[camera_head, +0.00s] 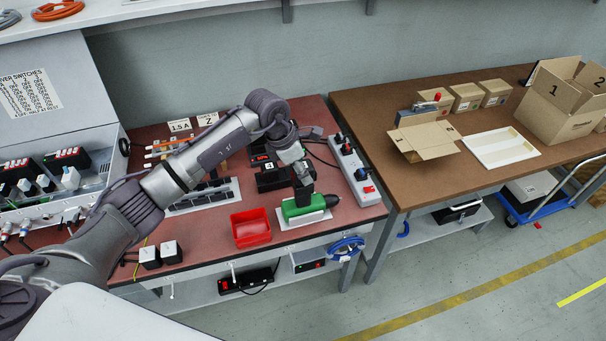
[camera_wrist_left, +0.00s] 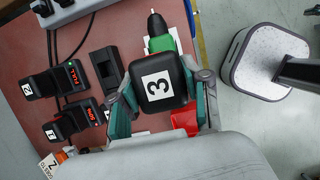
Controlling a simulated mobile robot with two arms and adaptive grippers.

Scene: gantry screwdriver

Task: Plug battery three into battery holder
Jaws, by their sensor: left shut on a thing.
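Battery three (camera_wrist_left: 162,85), a black block with a white "3" label, sits between the two fingers of my left gripper (camera_wrist_left: 163,100) in the left wrist view. The gripper is shut on it. In the head view the gripper (camera_head: 303,188) is at the green screwdriver (camera_head: 303,206), which lies on a white stand. The screwdriver (camera_wrist_left: 158,40) shows just beyond the battery; I cannot tell whether they are joined. A black battery holder (camera_wrist_left: 107,72) with no battery in it lies left of the battery in the wrist view. My right gripper is out of view.
Two more holders with numbered batteries (camera_wrist_left: 55,80) (camera_wrist_left: 72,120) stand beside the empty one, showing red displays. A red bin (camera_head: 251,229) is left of the screwdriver. A white power strip (camera_head: 352,168) runs along the table's right side.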

